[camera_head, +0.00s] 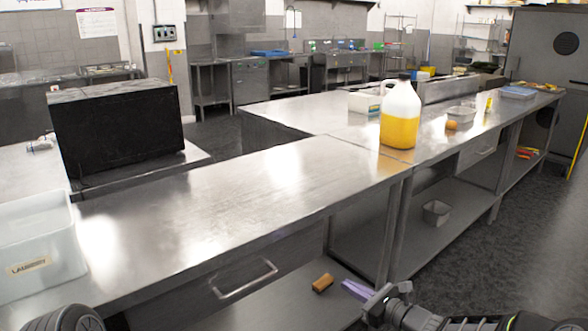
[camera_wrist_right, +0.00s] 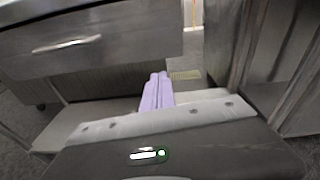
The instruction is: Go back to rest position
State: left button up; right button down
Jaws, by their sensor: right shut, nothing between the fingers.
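My right gripper (camera_head: 357,289) is at the bottom of the head view, in front of the counter's open lower shelf. Its pale purple fingers point left and lie together, with nothing between them. In the right wrist view the same fingers (camera_wrist_right: 157,92) show side by side, closed. A small orange-brown block (camera_head: 322,283) lies on the lower shelf, left of the fingertips and apart from them in the picture. My left gripper is not in view; a dark rounded part at the bottom left corner appears to be my left arm.
The steel counter (camera_head: 240,205) has a drawer handle (camera_head: 245,279) beside my right gripper. A jug of yellow liquid (camera_head: 400,118) stands on the counter. A whitish bin (camera_head: 36,240) is at left, near a black box (camera_head: 118,132). The near countertop's middle is clear. Dark floor lies at right.

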jog(key=s+a+f+n+g+h+p, duration=0.1)
jog(key=s+a+f+n+g+h, duration=0.15)
jog(key=s+f+n+g, duration=0.55)
jog(key=s+a+f+n+g+h+p, duration=0.1)
jog(key=s+a+f+n+g, duration=0.15)
jog(key=s+f, duration=1)
jog(key=s+a+r+n+g+h+p, duration=0.1)
jog(key=s+a+n+p, duration=0.2)
jog(key=s+n, duration=0.4)
jog(key=s+a+n+h+p, duration=0.1)
jog(key=s+a+n+p, duration=0.2)
jog(key=s+n, duration=0.5)
jog(key=s, duration=0.6)
jog(key=shift+s+r+g, duration=0.15)
jog(key=shift+r+g, duration=0.2)
jog(key=shift+r, duration=0.05)
jog(key=shift+a+h, duration=0.1)
jog(key=shift+h, duration=0.15)
